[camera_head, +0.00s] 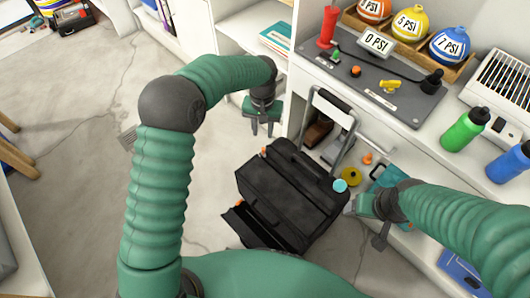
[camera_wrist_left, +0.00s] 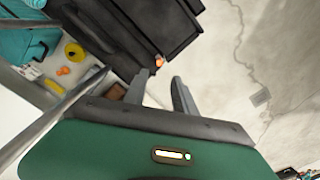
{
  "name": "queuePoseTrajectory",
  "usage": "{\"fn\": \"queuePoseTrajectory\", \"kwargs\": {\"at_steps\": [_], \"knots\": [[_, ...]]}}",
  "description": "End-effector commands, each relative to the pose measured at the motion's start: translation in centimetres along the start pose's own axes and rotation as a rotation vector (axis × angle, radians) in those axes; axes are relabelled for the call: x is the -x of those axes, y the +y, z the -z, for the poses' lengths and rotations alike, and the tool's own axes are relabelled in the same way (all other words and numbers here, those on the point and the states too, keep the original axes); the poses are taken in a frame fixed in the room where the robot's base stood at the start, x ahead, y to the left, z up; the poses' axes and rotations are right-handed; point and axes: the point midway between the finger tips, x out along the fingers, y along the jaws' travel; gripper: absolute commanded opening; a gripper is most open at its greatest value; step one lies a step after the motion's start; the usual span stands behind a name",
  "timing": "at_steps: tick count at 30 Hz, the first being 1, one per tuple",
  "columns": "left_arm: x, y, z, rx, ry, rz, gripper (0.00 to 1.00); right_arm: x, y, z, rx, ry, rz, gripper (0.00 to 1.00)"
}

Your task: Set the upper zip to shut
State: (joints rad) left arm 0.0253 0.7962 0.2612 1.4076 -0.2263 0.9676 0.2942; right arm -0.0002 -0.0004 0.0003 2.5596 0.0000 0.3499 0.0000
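A black soft suitcase (camera_head: 292,192) lies on the floor, its telescopic handle (camera_head: 331,112) extended toward the shelves. A small orange zip pull (camera_head: 264,152) sits at its upper left corner; it also shows in the left wrist view (camera_wrist_left: 158,62). A second orange pull (camera_head: 238,204) is at the lower left, beside a gaping front flap. Whether the upper zip is open is unclear. My left gripper (camera_head: 262,130) is open and empty just above the upper pull; its fingers (camera_wrist_left: 160,82) frame that pull from a short distance. My right gripper (camera_head: 350,206) is beside the case's right edge; its fingers are unclear.
A white shelf unit (camera_head: 300,75) stands behind the case, with bottles (camera_head: 465,130) and a grey mat (camera_head: 375,75) on top. The floor (camera_head: 215,190) to the left is clear.

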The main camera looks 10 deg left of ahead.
Motion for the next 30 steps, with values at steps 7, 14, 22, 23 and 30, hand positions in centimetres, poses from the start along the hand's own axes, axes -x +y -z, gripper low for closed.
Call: {"fn": "queuePoseTrajectory", "kwargs": {"at_steps": [7,14,22,23,30], "knots": [[-7.3,0.0,-0.1,0.0,-0.002,-0.002,0.33,-3.2,0.0,-0.8,0.0,-0.001,0.0,0.75],[-11.2,0.0,0.0,-0.001,0.001,-0.002,0.33,-4.6,0.0,-1.1,0.0,-0.001,0.0,0.75],[-11.8,0.0,0.0,-0.001,0.002,-0.001,0.33,-4.7,0.0,-1.1,0.0,-0.001,0.0,0.75],[-11.8,0.0,0.0,-0.001,0.002,-0.001,0.33,-4.7,0.0,-1.1,0.0,-0.001,0.0,0.75],[-11.8,0.0,0.0,-0.001,0.002,-0.001,0.09,-4.7,0.0,-1.1,0.0,-0.001,0.0,0.75]]}}
